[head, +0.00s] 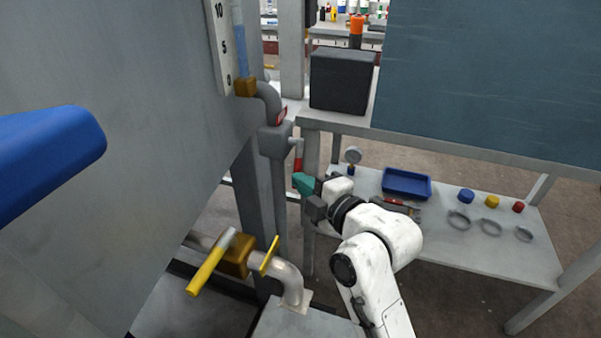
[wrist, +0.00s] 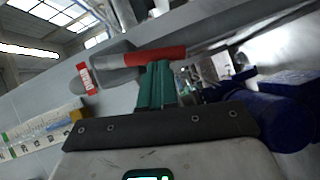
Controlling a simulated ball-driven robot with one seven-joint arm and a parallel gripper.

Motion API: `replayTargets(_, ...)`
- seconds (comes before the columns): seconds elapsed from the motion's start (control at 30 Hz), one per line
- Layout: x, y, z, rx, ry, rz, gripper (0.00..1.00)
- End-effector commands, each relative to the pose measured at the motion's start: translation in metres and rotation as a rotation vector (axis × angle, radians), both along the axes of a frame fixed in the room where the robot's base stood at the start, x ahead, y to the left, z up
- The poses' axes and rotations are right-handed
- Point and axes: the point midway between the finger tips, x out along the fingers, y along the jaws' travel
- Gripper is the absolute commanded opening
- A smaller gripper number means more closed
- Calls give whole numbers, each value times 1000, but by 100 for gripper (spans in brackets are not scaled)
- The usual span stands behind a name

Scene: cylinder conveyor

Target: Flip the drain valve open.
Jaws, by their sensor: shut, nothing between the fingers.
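A valve with a brass body (head: 234,258) and a long yellow handle (head: 207,266) sits on the pipe at the lower left in the head view. The handle slants down and left across the pipe. My gripper (head: 301,182) has teal fingers, shut and empty, up and right of that valve. In the wrist view the fingertips (wrist: 158,68) are right at a red-handled lever (wrist: 156,55), which runs sideways across them; contact cannot be told.
A big grey tank wall (head: 130,130) fills the left, with a blue bar (head: 45,160) before it. A bench shelf (head: 470,250) at right carries a blue tray (head: 407,184), rings and coloured caps. A dark box (head: 342,82) stands behind the gripper.

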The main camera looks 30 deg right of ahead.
Motion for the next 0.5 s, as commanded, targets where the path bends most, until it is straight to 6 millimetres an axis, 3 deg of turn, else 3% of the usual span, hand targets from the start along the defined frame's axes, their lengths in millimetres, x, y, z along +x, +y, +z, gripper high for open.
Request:
replayTargets(0.03, 2, -1, -10, -24, -26, 1, 0)
replayTargets(0.5, 12, -11, -12, -102, -102, 2, 0)
